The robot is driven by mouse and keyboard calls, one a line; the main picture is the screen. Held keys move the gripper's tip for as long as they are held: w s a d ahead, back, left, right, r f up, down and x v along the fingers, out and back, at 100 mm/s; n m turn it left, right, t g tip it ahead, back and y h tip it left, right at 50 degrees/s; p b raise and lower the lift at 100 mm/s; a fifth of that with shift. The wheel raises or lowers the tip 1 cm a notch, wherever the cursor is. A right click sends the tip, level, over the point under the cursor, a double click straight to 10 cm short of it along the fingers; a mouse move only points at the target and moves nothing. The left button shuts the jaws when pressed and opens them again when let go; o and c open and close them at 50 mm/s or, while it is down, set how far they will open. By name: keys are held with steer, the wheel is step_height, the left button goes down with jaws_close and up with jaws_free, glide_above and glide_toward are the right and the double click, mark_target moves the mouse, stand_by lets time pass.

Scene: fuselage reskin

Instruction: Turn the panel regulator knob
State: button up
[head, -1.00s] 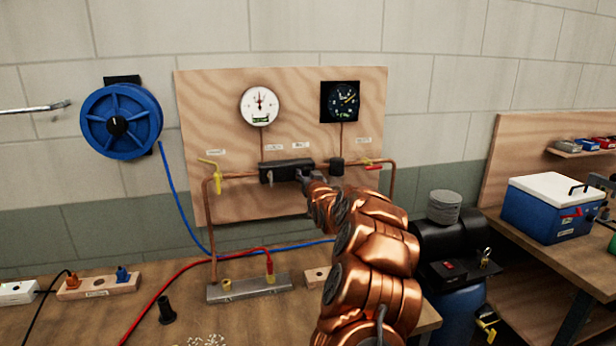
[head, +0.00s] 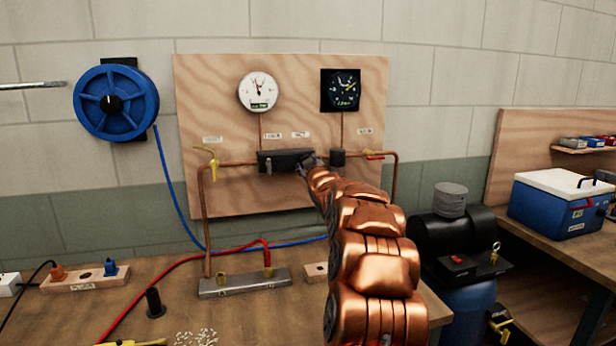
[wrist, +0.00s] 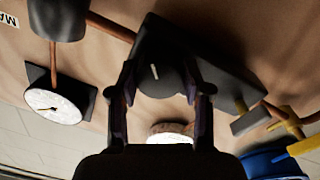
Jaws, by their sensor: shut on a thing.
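The regulator knob (wrist: 163,80) is a dark round knob with a pale pointer mark, on the black regulator block (head: 284,161) of the plywood panel (head: 225,110). My gripper (wrist: 160,75) is shut on the knob, one finger on each side, in the wrist view. In the head view my gripper (head: 308,163) is at the right end of the block, and my wrist hides the knob. A white round gauge (head: 258,92) and a black square gauge (head: 341,90) sit above on the panel.
Copper pipes (head: 393,185) run along the panel, with a yellow valve handle (head: 212,163) at left and a red one (head: 373,156) at right. A blue hose reel (head: 117,103) hangs left. The bench below holds a metal manifold (head: 245,284) and a red hose (head: 190,262).

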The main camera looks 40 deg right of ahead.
steer(key=n+b, duration=0.1)
steer(key=n, duration=0.1)
steer(key=n+b, duration=0.1)
steer(key=n, duration=0.1)
steer(key=shift+d+f, duration=0.1)
steer(key=shift+f, duration=0.2)
steer(key=n+b, duration=0.2)
steer(key=n, duration=0.1)
steer(key=shift+r+n, duration=0.1)
steer(key=shift+n, duration=0.3)
steer(key=n+b, duration=0.1)
steer(key=n, duration=0.3)
steer(key=shift+t+y+b, duration=0.3)
steer(key=shift+r+n, duration=0.1)
steer(key=shift+n, duration=1.1)
steer(key=shift+b, duration=0.3)
steer(key=o, duration=1.2)
steer(key=shift+c, duration=0.2)
steer(key=v, duration=1.2)
